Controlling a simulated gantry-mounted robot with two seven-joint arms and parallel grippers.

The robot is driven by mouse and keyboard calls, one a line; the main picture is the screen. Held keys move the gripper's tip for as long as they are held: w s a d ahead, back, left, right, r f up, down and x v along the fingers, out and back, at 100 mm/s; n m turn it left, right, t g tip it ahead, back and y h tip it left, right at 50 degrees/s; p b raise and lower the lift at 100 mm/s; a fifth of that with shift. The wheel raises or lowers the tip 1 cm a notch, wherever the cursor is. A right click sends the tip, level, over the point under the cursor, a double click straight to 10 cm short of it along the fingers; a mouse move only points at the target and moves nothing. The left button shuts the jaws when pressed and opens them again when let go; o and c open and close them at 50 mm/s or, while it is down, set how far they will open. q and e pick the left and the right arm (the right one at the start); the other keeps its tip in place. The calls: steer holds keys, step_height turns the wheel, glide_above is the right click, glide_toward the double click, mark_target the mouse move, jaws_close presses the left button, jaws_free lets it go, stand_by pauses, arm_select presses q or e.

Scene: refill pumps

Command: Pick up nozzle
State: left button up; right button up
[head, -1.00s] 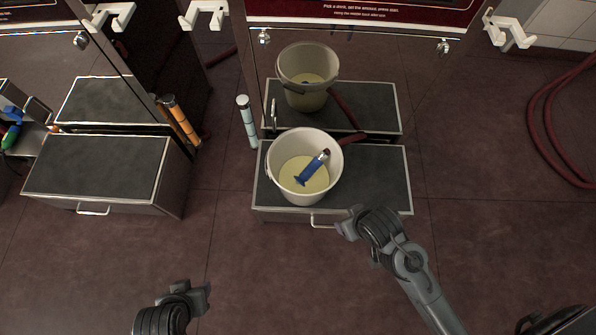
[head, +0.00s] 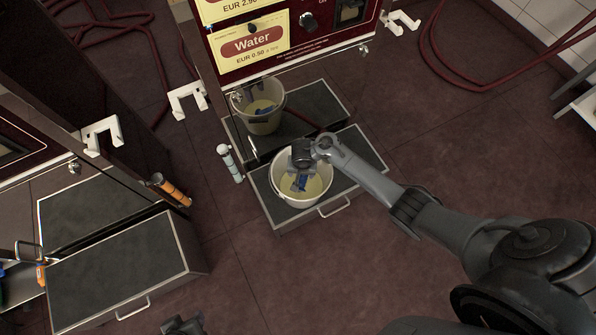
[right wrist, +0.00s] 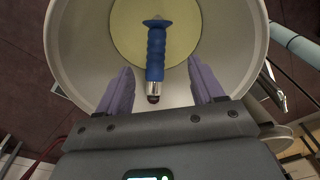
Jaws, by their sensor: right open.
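The nozzle (right wrist: 156,50) has a blue grip with a silver and dark end. It lies in the white bucket (right wrist: 70,50), over pale yellow contents. In the head view part of the blue nozzle (head: 299,184) shows below my right gripper (head: 302,168), which is over the bucket (head: 283,197). In the right wrist view the purple fingers of my right gripper (right wrist: 159,76) are open, with the nozzle's silver end between them and apart from both. My left gripper (head: 184,326) is at the bottom edge of the head view; its jaws are not clear.
The bucket stands on a dark-topped metal step (head: 362,150) below the water panel (head: 250,43). Another step (head: 125,270) is at lower left. The floor in front is clear.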

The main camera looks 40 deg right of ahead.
mark_target(304, 178)
steer(key=w+d+f+m+g+b, duration=0.1)
steer(key=w+d+f+m, duration=0.1)
steer(key=m, duration=0.1)
steer(key=shift+d, duration=0.1)
steer(key=shift+f+y, duration=0.25)
steer(key=shift+y, duration=0.05)
steer(key=shift+f+m+b, duration=0.25)
steer(key=shift+m+b, duration=0.05)
steer(key=shift+b, duration=0.2)
steer(key=f+b, duration=0.3)
steer(key=f, duration=0.1)
steer(key=shift+s+d+f, duration=0.1)
steer(key=shift+s+d, duration=0.05)
steer(key=shift+d, duration=0.1)
arm_select(q)
step_height(304, 178, down, 6)
steer(key=a+b, duration=0.1)
steer(key=shift+w+a+f, duration=0.15)
steer(key=shift+w+f, duration=0.1)
steer(key=shift+w, duration=0.05)
arm_select(e)
steer(key=shift+f, duration=0.45)
steer(key=f+b, duration=0.5)
steer(key=shift+w+d, duration=0.1)
steer(key=shift+w, duration=0.1)
arm_select(q)
step_height(304, 178, down, 5)
steer(key=shift+f, duration=0.1)
